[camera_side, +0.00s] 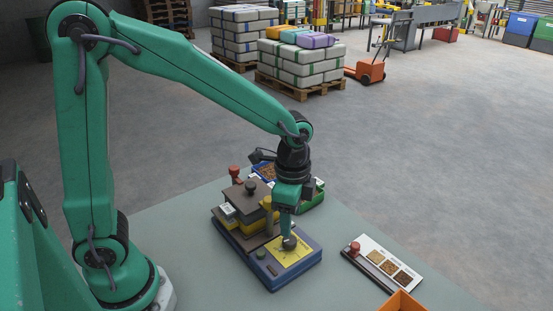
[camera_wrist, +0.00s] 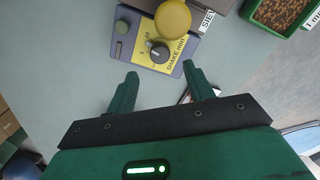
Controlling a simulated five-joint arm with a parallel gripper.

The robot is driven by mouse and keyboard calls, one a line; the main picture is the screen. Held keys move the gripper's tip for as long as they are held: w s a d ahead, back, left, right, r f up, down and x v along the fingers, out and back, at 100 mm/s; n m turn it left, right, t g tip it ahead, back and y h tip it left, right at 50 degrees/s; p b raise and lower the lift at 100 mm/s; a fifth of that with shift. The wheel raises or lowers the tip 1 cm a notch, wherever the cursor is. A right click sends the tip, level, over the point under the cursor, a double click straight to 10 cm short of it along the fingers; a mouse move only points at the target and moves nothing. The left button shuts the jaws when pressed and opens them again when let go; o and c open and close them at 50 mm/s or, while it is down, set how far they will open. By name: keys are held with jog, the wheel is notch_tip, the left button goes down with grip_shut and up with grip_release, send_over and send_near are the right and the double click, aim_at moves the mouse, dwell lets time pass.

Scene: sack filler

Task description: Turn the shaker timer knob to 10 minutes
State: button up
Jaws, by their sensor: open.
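The shaker (camera_side: 272,282) has a blue-purple base with a yellow panel (camera_side: 302,255), lettered "SHAKE min" in the wrist view (camera_wrist: 180,58). The dark round timer knob (camera_side: 289,242) sits on the panel, inside a printed scale. In the wrist view the knob (camera_wrist: 159,53) has a pale pointer mark; its exact reading is too small to tell. My gripper (camera_side: 288,228) points down just over the knob. In the wrist view my gripper (camera_wrist: 160,75) has its two green fingers apart with nothing between them. The knob appears just beyond the fingertips. Whether they touch it cannot be told.
A green button (camera_side: 261,254) is beside the knob. A yellow round part (camera_wrist: 173,17) stands close to it. Blue and green sample trays (camera_side: 312,199) are behind the shaker. A white sample board (camera_side: 383,263) and orange bin (camera_side: 402,302) lie right. The table between is clear.

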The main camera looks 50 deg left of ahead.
aim_at(290, 239)
jog(key=shift+f, duration=3.25)
jog(key=c, duration=1)
jog(key=shift+o, duration=0.2)
jog(key=shift+m, duration=1.8)
